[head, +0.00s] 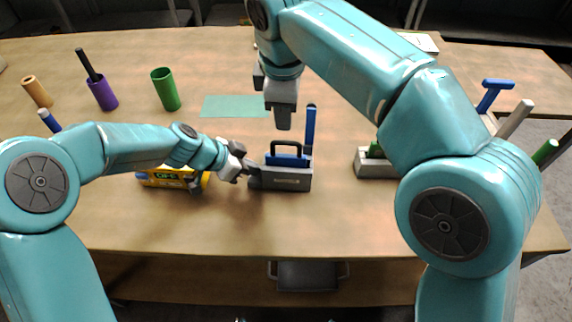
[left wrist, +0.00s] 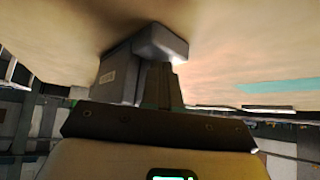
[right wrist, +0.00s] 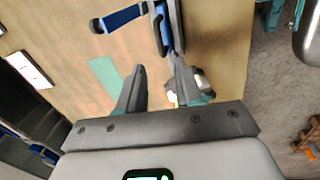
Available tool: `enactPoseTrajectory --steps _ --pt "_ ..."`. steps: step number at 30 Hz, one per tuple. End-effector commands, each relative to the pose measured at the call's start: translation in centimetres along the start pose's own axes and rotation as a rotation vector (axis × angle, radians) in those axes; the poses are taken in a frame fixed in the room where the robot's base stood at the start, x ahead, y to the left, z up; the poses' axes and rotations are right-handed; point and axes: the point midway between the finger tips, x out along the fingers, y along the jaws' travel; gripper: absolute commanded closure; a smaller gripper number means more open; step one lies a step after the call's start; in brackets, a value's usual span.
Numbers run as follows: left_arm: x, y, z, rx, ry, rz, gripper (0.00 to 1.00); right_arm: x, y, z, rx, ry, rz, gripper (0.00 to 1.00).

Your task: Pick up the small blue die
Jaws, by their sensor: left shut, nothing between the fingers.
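A grey block holder (head: 285,181) stands near the table's middle. A blue piece (head: 287,160) with a dark handle sits in it, and a blue stick (head: 310,125) rises at its right end. I cannot tell for sure which is the small blue die. Both blue parts also show at the top of the right wrist view (right wrist: 125,18). My left gripper (head: 250,177) is shut and empty at the holder's left end. In the left wrist view its fingers (left wrist: 160,85) are beside a grey body (left wrist: 115,78). My right gripper (head: 283,118) is open, above and behind the holder, pointing down.
A yellow device (head: 165,180) is left of the holder. Purple (head: 102,94) and green (head: 166,90) cups and a teal mat (head: 233,106) are behind. At right are another grey holder (head: 372,165) and a blue T-shaped piece (head: 494,90). The front middle of the table is clear.

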Motion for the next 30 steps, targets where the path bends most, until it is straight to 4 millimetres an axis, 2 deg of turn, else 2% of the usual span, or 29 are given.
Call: enactPoseTrajectory --steps 4,9,17,24,30 --pt "0.4 0.4 0.5 -0.003 -0.008 0.012 1.0 1.8 -0.8 -0.8 -0.036 -0.01 -0.008 0.65" --pt "0.4 0.4 0.5 -0.003 -0.008 0.012 1.0 5.0 -0.7 -0.7 -0.034 -0.008 -0.008 0.65" --pt "0.4 0.3 0.5 -0.004 -0.008 0.012 1.0 7.7 -0.5 -0.7 -0.03 -0.006 -0.006 0.65" --pt "0.4 0.3 0.5 -0.004 -0.008 0.012 1.0 11.3 -0.1 -0.7 -0.031 -0.006 -0.004 0.65" --pt "0.4 0.3 0.5 -0.003 -0.008 0.012 1.0 12.0 -0.1 -0.8 -0.029 -0.004 -0.001 0.65"
